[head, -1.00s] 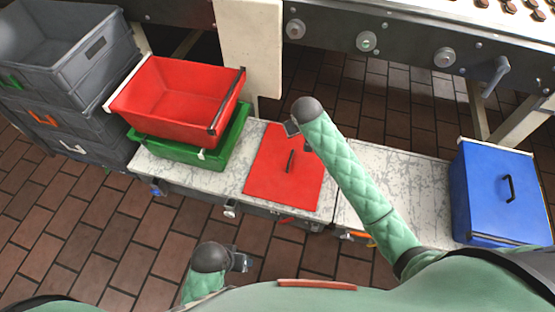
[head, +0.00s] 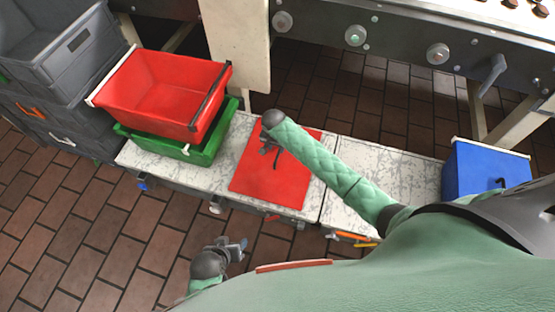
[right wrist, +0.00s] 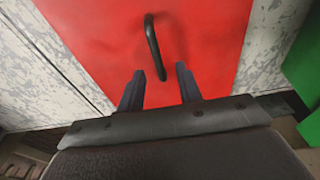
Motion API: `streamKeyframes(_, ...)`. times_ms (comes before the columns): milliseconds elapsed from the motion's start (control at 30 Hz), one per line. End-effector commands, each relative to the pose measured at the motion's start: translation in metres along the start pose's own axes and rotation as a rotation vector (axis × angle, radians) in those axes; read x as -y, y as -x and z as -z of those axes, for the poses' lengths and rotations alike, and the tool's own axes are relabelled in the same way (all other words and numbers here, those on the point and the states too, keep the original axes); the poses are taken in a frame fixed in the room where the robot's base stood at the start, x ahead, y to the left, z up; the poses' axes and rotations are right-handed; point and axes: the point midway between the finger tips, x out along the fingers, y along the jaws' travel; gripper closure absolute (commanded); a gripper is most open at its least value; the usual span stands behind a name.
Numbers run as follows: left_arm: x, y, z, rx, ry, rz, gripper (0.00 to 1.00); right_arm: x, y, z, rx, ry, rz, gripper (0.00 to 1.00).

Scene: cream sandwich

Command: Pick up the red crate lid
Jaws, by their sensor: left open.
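The red crate lid (head: 270,187) lies flat on the marble-patterned bench top, with a dark bar handle (right wrist: 153,46) standing on it. It also fills the middle of the right wrist view (right wrist: 98,40). My right gripper (head: 269,148) is over the far part of the lid, close to the handle. In the right wrist view its two fingers (right wrist: 160,71) are apart and empty, with the handle just beyond their tips. Whether they touch it I cannot tell. My left gripper (head: 239,247) is open and empty, low in front of the bench.
A red crate (head: 165,92) sits in a green crate (head: 212,140) left of the lid. Grey crates (head: 60,60) are stacked at far left. A blue crate (head: 480,170) stands at the right. A machine frame (head: 400,38) runs behind the bench (head: 350,205).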

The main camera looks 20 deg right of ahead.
Motion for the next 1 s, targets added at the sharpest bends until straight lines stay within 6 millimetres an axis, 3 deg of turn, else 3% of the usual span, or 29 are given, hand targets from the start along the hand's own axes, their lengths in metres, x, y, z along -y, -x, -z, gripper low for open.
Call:
streamKeyframes(600,0.001,-0.004,-0.003,-0.002,0.000,0.001,0.44,-0.005,-0.067,0.001,0.000,0.003,-0.001,0.65)
streamKeyframes(933,0.001,-0.005,-0.005,-0.003,0.001,0.000,0.44,-0.005,-0.073,0.001,0.000,0.003,0.000,0.65)
streamKeyframes(1000,0.001,-0.005,-0.005,-0.003,0.001,0.000,0.44,-0.005,-0.073,0.001,0.000,0.003,0.000,0.77)
